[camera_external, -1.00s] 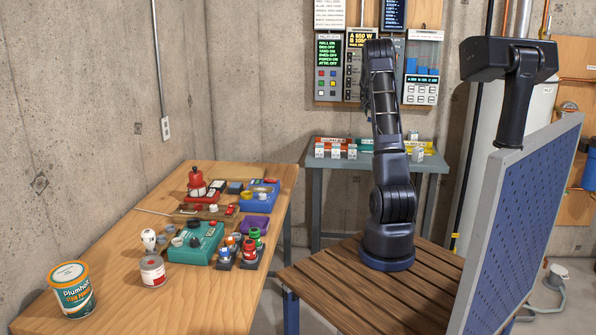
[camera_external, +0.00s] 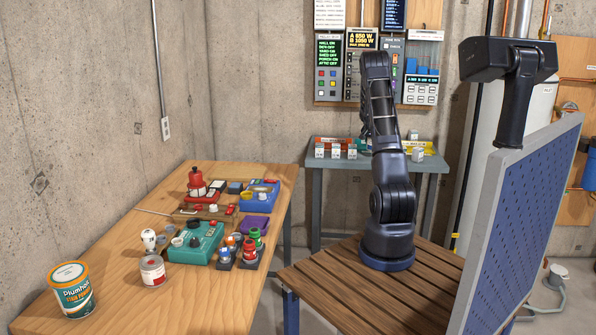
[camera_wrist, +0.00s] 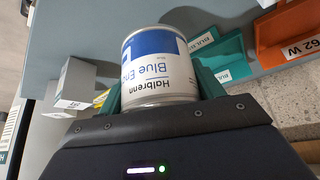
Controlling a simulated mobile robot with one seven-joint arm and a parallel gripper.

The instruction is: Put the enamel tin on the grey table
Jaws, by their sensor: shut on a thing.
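The enamel tin (camera_wrist: 160,65), white and blue with the words "Halbrenn Blue En…", is in the wrist view, upside down in the picture. My gripper (camera_wrist: 158,88) is shut on it, with a green finger on each side. The grey table (camera_external: 335,166) stands against the back wall in the external view. Its grey top (camera_wrist: 110,25) shows behind the tin in the wrist view. I cannot tell whether the tin touches it. In the external view my arm hides the gripper and the tin.
An orange bin (camera_wrist: 285,40), a teal bin (camera_wrist: 222,55) and a grey box (camera_wrist: 75,80) are around the tin. A wooden bench (camera_external: 200,305) at left holds several items, including a large labelled can (camera_external: 72,290). A blue perforated panel (camera_external: 525,225) stands at right.

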